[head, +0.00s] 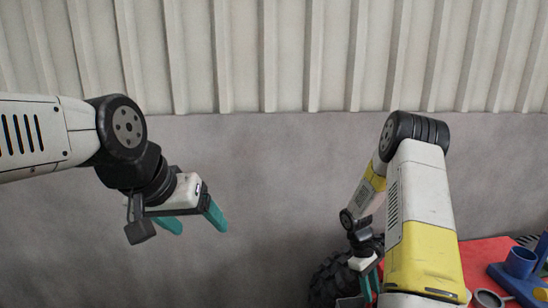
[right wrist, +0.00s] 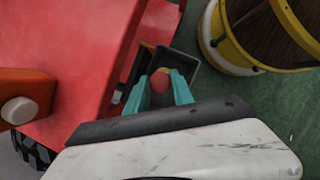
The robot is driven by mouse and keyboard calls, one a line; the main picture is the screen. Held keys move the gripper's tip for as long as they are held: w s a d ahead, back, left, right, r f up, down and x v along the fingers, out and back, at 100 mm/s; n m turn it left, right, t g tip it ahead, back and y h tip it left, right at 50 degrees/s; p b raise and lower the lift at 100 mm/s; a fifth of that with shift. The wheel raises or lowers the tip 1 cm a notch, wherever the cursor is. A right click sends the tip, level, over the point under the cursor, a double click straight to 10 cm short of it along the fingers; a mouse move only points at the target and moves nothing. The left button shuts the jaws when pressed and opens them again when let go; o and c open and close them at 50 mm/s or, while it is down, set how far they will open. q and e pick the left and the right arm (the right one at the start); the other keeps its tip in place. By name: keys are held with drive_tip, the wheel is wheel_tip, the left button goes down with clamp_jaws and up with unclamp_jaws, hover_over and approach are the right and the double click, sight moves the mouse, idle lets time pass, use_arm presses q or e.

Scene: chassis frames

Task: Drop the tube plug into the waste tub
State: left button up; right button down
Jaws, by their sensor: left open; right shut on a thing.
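My right gripper (right wrist: 161,88) is shut on a small red tube plug (right wrist: 160,84) in the right wrist view. The plug sits between the teal fingers, above a dark grey open box (right wrist: 187,70). A yellow and white round tub (right wrist: 212,50) with a brown inside stands to the right of the box. I cannot tell which of these is the waste tub. In the head view my right gripper (head: 371,284) is low, partly cut off and partly behind my arm. My left gripper (head: 195,222) is open and empty in front of the grey wall.
A red surface (right wrist: 70,60) lies left of the right gripper, with an orange part (right wrist: 22,92) at its left. A black tyre (head: 328,280) stands by the right gripper in the head view. A blue cup (head: 520,262) stands at the right. Green floor (right wrist: 255,100) shows around the tub.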

drive_tip(key=shift+d+f, duration=0.2)
drive_tip(key=shift+f, duration=2.9)
drive_tip(key=c, duration=1)
unclamp_jaws()
drive_tip(key=shift+r, duration=0.1)
drive_tip(key=v, duration=0.7)
drive_tip(key=shift+a+r, duration=0.15)
drive_tip(key=shift+r, duration=0.1)
drive_tip(key=shift+w+r, duration=0.1)
